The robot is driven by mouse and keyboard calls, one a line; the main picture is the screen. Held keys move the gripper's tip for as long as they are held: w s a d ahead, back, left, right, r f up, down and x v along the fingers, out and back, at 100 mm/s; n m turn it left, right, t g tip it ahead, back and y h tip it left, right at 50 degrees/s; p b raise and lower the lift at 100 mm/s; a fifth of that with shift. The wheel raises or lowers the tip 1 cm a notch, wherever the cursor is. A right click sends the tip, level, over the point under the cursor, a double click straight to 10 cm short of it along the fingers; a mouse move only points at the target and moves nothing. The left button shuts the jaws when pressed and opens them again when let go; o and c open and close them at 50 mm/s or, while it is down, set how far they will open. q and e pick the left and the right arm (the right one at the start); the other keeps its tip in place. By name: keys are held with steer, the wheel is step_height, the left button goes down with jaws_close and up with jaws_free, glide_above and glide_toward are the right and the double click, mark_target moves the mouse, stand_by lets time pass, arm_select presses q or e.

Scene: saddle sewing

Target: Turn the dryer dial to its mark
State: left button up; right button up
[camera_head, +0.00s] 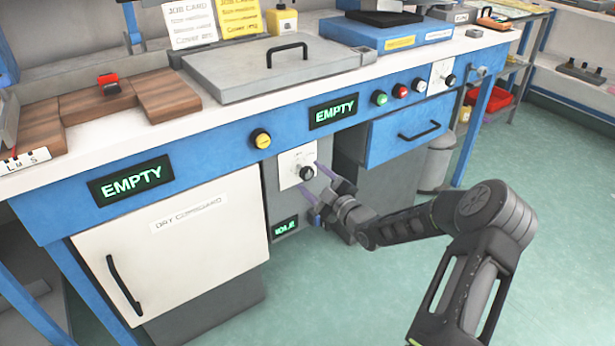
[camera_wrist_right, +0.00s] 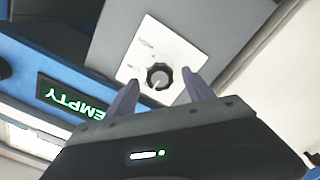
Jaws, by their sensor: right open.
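The dryer dial (camera_head: 306,173) is a dark knob on a white plate (camera_head: 290,162), set in the grey panel beside the dry cupboard. In the right wrist view the dial (camera_wrist_right: 159,76) shows as a black faceted knob with a light pointer line, and small lettering on its plate is too blurred to read. My right gripper (camera_head: 314,180) is open in front of the dial. Its two purple fingers (camera_wrist_right: 160,95) point at the dial, one on each side, and appear not to touch it. My left gripper is not in view.
A screen reading IDLE (camera_head: 285,226) sits below the dial. The dry cupboard (camera_head: 180,250) with a black handle is on the left. A blue drawer (camera_head: 410,132) is on the right. A yellow button (camera_head: 261,139) and EMPTY screens line the blue front. Green floor is clear in front.

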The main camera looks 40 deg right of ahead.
steer(key=shift+w, duration=1.35)
jaws_close()
